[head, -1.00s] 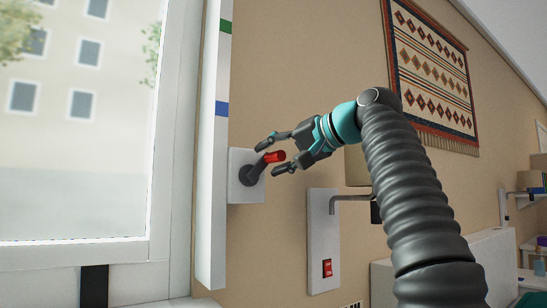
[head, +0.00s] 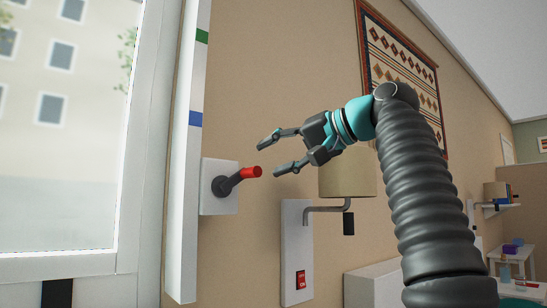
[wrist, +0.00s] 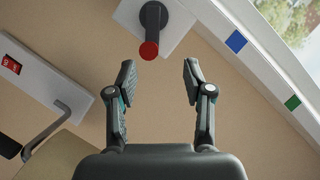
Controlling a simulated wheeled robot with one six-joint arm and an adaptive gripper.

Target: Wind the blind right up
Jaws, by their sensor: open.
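The crank (head: 236,180) has a dark arm and a red knob, and sits on a white wall plate (head: 210,205) beside the window frame. In the wrist view the red knob (wrist: 149,50) lies just beyond the fingertips, roughly between their lines. My gripper (head: 268,156) is open and empty, to the right of the knob and apart from it. Its two fingers also show in the wrist view (wrist: 159,76). The window (head: 60,130) shows a building and foliage outside. No lowered blind is seen in the visible part of the window.
A white strip with green and blue marks (head: 190,160) stands left of the crank. A white panel with a red switch (head: 297,250) and a wall lamp (head: 347,178) are to the right. A patterned hanging (head: 400,60) is on the wall behind my arm.

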